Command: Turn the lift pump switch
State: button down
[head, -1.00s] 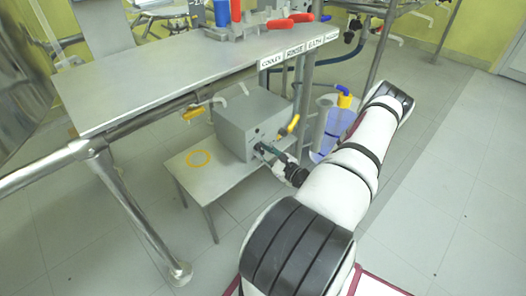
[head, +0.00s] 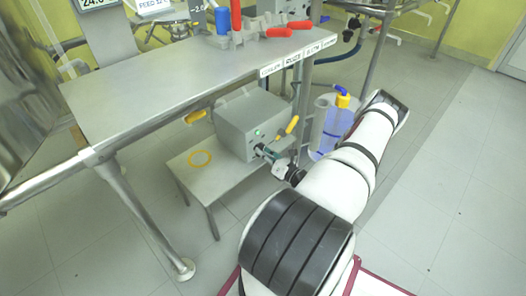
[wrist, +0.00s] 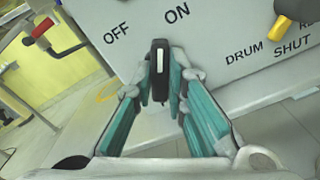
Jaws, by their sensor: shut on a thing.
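The lift pump switch (wrist: 160,62) is a black knob with a white mark, on the light grey front of a box (head: 247,118). In the wrist view the knob stands nearly upright, its white mark toward the top, a little left of the ON label (wrist: 177,13). The OFF label (wrist: 116,33) is farther left. My gripper (wrist: 165,88) has its teal fingers on both sides of the knob, shut on it. In the head view my gripper (head: 268,154) reaches the box front from the right and hides the knob. A green light (head: 258,133) shows above it.
A yellow-handled valve (head: 292,125) is close to my gripper at the box's right; its handle also shows in the wrist view (wrist: 297,12). A blue-tinted bottle (head: 336,122) stands to the right. The steel table (head: 170,80) overhangs the box. Floor is clear at right.

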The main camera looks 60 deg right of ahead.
jog(key=shift+w+d+r+m, duration=0.15)
jog(key=shift+w+r+m, duration=0.05)
jog(key=shift+m, duration=0.7)
jog(key=c, duration=1.6)
grip_release()
jog(key=shift+d, duration=0.1)
jog(key=shift+s, duration=0.1)
jog(key=v, duration=1.2)
